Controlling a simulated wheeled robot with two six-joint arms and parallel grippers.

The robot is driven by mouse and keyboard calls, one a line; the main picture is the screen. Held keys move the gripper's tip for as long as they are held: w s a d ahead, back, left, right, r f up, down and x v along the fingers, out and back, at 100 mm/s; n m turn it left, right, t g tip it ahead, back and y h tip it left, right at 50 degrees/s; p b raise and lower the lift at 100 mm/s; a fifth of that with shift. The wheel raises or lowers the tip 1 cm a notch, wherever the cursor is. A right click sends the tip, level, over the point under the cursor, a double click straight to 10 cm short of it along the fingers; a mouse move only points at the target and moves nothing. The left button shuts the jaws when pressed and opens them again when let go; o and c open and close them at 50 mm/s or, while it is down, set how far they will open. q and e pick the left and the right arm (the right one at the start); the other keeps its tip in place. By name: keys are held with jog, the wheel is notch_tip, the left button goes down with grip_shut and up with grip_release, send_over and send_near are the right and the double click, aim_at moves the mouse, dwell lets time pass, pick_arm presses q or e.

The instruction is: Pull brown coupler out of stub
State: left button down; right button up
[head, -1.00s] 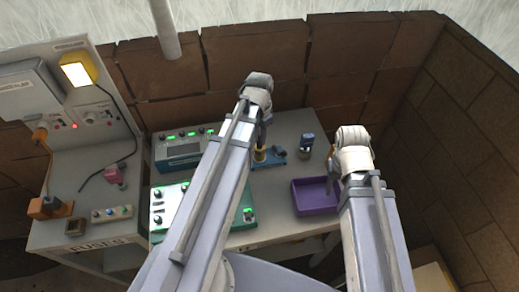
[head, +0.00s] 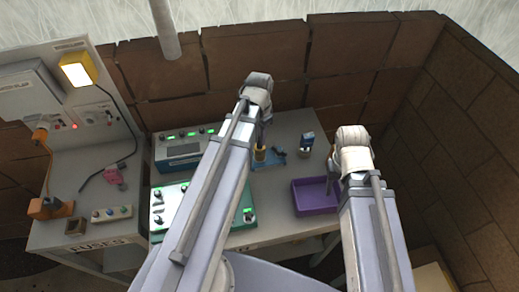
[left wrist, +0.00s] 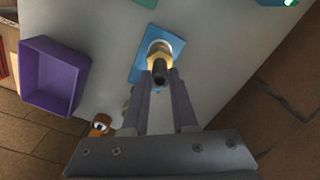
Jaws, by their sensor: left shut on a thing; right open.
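The brown coupler (head: 260,153) stands upright at the blue base plate (head: 268,163) on the table. In the left wrist view the coupler (left wrist: 158,58) shows as a brassy collar with a dark round end, over the blue plate (left wrist: 142,62). My left gripper (left wrist: 160,78) is shut on the coupler, one finger on each side. In the head view the left gripper (head: 261,138) comes down from above, partly hidden by its arm. The stub is hidden, so I cannot tell how deep the coupler sits. My right gripper (head: 334,181) is open beside the purple tray.
The purple tray (head: 296,203) stands right of the plate. A blue-topped piece (head: 307,138) stands behind it. A blue instrument box (head: 178,150) and a green-edged panel (head: 170,205) lie left, partly behind my left arm. A brick wall closes off the back.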

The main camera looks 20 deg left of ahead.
pick_arm(q)
jog(key=shift+r+p, duration=0.75)
jog(key=shift+r, duration=0.05)
dwell(0.5)
jog(key=shift+r+p, duration=1.45)
jog(key=shift+r, duration=0.15)
jog(key=shift+r+p, duration=1.4)
jog(key=shift+p, duration=0.15)
jog(key=shift+f, duration=0.1)
